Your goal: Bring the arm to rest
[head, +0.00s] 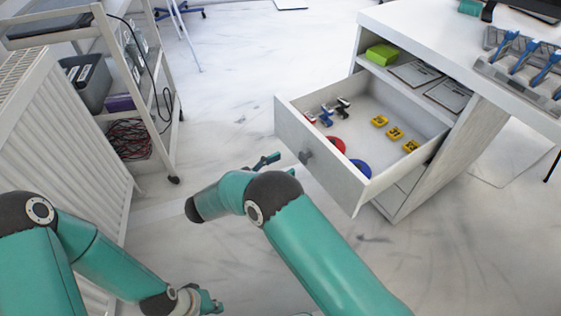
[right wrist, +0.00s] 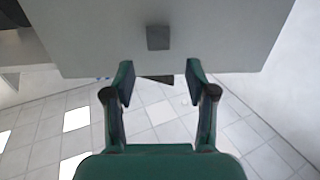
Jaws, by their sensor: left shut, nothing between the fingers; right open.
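My right arm, teal with dark joints, reaches up the middle of the head view. Its gripper (head: 266,161) is left of the open drawer's front (head: 325,165), partly hidden behind the arm. In the right wrist view this gripper (right wrist: 160,76) is open and empty, its fingers pointing at the drawer front. The dark drawer handle (right wrist: 158,38) shows ahead of the fingertips, apart from them; it also shows in the head view (head: 306,157). My left gripper (head: 212,304) is low in the head view, shut and empty, partly cut off by the bottom edge.
A trolley (head: 150,80) and a white radiator (head: 70,130) are at left. Floor between is clear.

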